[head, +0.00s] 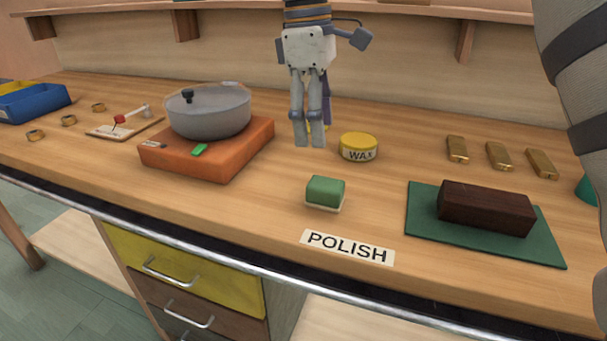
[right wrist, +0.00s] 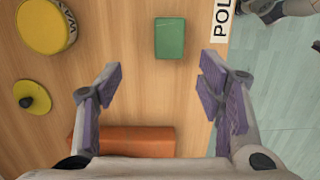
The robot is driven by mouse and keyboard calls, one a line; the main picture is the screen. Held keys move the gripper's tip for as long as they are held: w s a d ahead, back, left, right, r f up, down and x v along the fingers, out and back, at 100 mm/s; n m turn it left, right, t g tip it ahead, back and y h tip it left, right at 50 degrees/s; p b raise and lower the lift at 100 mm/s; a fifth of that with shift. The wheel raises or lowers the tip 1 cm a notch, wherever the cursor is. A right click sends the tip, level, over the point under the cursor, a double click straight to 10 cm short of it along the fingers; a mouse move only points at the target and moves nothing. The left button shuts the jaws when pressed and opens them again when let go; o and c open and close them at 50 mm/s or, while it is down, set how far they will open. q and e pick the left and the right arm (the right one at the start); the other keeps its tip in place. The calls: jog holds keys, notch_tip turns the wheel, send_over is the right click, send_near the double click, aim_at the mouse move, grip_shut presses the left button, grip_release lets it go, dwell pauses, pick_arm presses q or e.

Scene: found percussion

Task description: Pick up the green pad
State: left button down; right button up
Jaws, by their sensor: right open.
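The green pad (head: 325,191) is a small block with a green top and a pale base, lying on the bench just behind the POLISH label. My right gripper (head: 309,140) hangs pointing down above the bench, behind the pad and a little to its left in the head view. In the right wrist view the pad (right wrist: 169,38) lies beyond the fingertips, nearer the right finger in picture direction. The right gripper's purple-padded fingers (right wrist: 158,85) are spread wide with nothing between them. My left gripper is not in view.
The wax tin (head: 358,147) stands behind the pad. An orange hotplate (head: 230,155) with a grey pot (head: 207,112) is to the left. A dark brown block (head: 486,208) lies on a green mat (head: 420,225) to the right. Bench around the pad is clear.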

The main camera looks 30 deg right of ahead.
aim_at(325, 184)
jog(key=s+f, duration=0.2)
jog(key=f, duration=0.1)
jog(key=shift+s+d+f, duration=0.1)
jog(key=shift+d, duration=0.05)
jog(key=f, duration=0.8)
jog(key=shift+s, duration=0.2)
jog(key=c, duration=1.3)
